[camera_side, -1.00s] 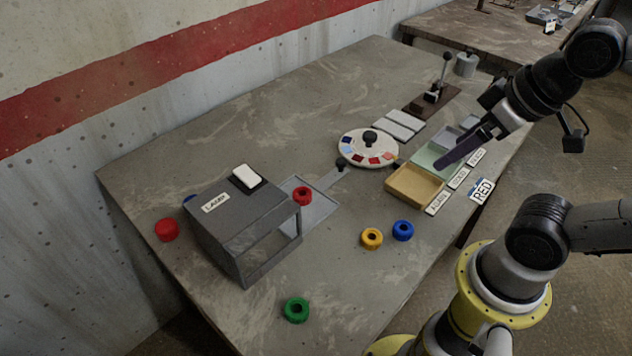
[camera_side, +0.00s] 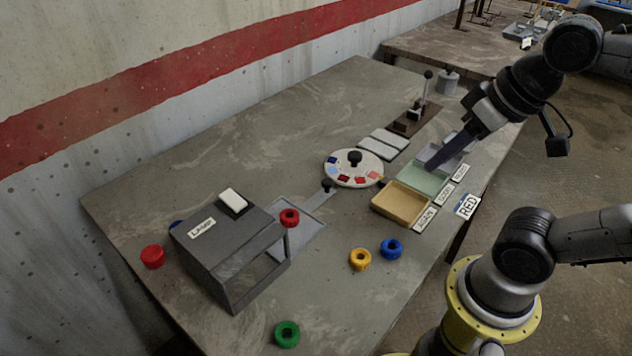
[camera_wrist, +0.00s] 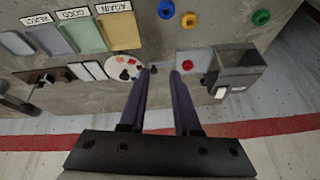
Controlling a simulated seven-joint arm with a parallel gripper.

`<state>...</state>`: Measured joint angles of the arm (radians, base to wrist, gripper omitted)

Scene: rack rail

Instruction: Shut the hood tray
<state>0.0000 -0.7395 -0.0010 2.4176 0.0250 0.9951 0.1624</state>
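The hood (camera_side: 225,250) is a dark grey box labelled LASER, standing at the left of the table in the side view. Its flat grey tray (camera_side: 303,238) sticks out to the right with a red ring (camera_side: 289,217) on it. A narrow strip runs from the tray to a dark knob (camera_side: 327,185) near the round dial (camera_side: 347,176). My gripper (camera_side: 433,164) points down above the green bin, well right of the knob. In the wrist view its two purple fingers (camera_wrist: 164,72) are apart with nothing between them; the tray (camera_wrist: 200,58) and hood (camera_wrist: 237,75) show beyond.
A yellow bin (camera_side: 388,212), a green bin and a grey bin stand at the right, with AGAIN, GOOD and REJECT labels. Yellow, blue, green and red rings lie loose. A lever (camera_side: 425,95) stands at the back.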

